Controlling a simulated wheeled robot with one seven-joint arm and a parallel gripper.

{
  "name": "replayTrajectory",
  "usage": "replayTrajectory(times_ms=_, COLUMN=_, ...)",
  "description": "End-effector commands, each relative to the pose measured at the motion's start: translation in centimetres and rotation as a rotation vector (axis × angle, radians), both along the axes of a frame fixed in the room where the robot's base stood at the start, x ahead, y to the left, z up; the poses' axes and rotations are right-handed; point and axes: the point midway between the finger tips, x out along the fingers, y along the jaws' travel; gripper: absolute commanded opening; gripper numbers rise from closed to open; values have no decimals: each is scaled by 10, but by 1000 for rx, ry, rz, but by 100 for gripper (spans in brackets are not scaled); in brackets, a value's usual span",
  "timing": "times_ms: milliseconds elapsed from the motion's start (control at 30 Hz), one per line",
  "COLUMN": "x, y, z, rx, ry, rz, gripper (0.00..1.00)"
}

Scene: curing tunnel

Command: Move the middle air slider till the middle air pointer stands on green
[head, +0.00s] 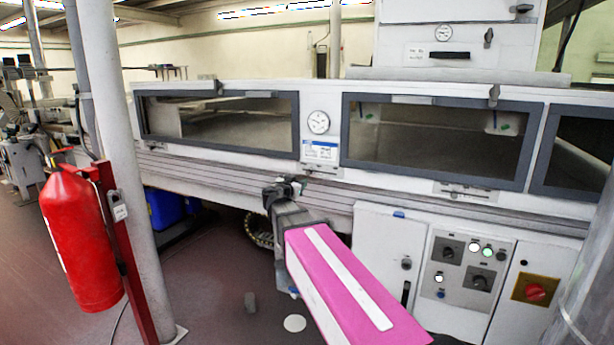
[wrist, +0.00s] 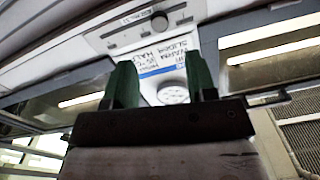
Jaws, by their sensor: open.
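In the wrist view a pale plate carries a slot with a round dark knob (wrist: 159,21), which looks like an air slider. The knob stands beyond my fingertips, apart from them. My gripper (wrist: 163,75) is open and empty, its two green fingers apart. In the head view my gripper (head: 284,188) is in front of the long rail, below the round dial. I cannot make out the middle air pointer or any green mark for it. Another slider plate (head: 466,192) sits under the right window in the head view.
A white dial (head: 318,121) and a blue-headed label (head: 320,151) sit between two framed windows. A control cabinet (head: 462,265) stands at the right. A red extinguisher (head: 78,240) and a pale post (head: 125,150) stand at the left.

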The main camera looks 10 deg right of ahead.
Motion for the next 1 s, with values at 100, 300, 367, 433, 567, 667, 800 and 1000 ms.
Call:
replayTrajectory(times_ms=100, x=20, y=-12, z=0, rx=0, ry=2, rz=-2, gripper=52)
replayTrajectory(times_ms=300, x=49, y=-32, z=-1, rx=0, ry=2, rz=-2, gripper=52)
replayTrajectory(times_ms=367, x=57, y=-38, z=-1, rx=0, ry=2, rz=-3, gripper=52)
replayTrajectory(times_ms=433, x=64, y=-43, z=-1, rx=0, ry=2, rz=-3, gripper=52)
replayTrajectory(times_ms=567, x=73, y=-50, z=-1, rx=0, ry=2, rz=-1, gripper=52)
replayTrajectory(times_ms=667, x=76, y=-52, z=-1, rx=0, ry=2, rz=-1, gripper=52)
replayTrajectory(times_ms=800, x=77, y=-54, z=-1, rx=0, ry=2, rz=-1, gripper=52)
replayTrajectory(times_ms=1000, x=77, y=-54, z=-1, rx=0, ry=2, rz=-2, gripper=42)
